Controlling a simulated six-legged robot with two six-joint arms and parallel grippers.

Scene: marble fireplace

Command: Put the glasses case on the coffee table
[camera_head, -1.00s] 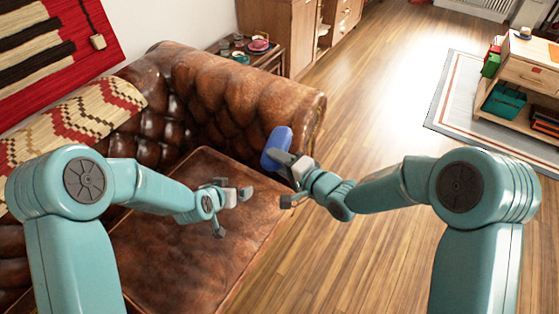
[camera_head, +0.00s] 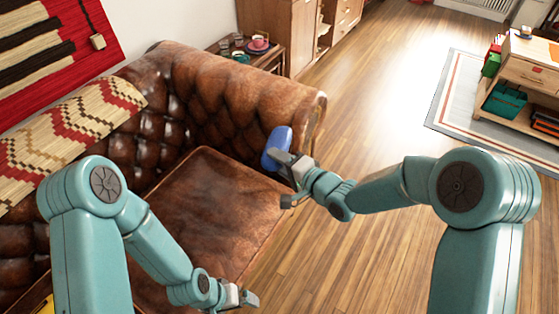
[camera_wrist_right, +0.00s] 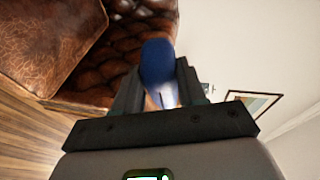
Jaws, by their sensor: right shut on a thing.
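The blue glasses case (camera_head: 276,147) is held up in my right gripper (camera_head: 284,166), in front of the sofa's arm in the head view. In the right wrist view the case (camera_wrist_right: 158,62) stands out between the two dark fingers of the gripper (camera_wrist_right: 159,88), which are shut on it. My left gripper (camera_head: 241,297) is low, at the bottom edge of the head view, with no object seen in it; its jaw opening is unclear. A low wooden table with a drawer (camera_head: 530,72), likely the coffee table, stands at the far right on a rug.
A brown leather sofa (camera_head: 205,200) fills the left and middle. A small side table (camera_head: 270,58) with cups stands behind its arm. The low table carries a small pot (camera_head: 526,32) and has bins on its shelf. Bare wooden floor (camera_head: 385,110) lies between sofa and rug (camera_head: 450,100).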

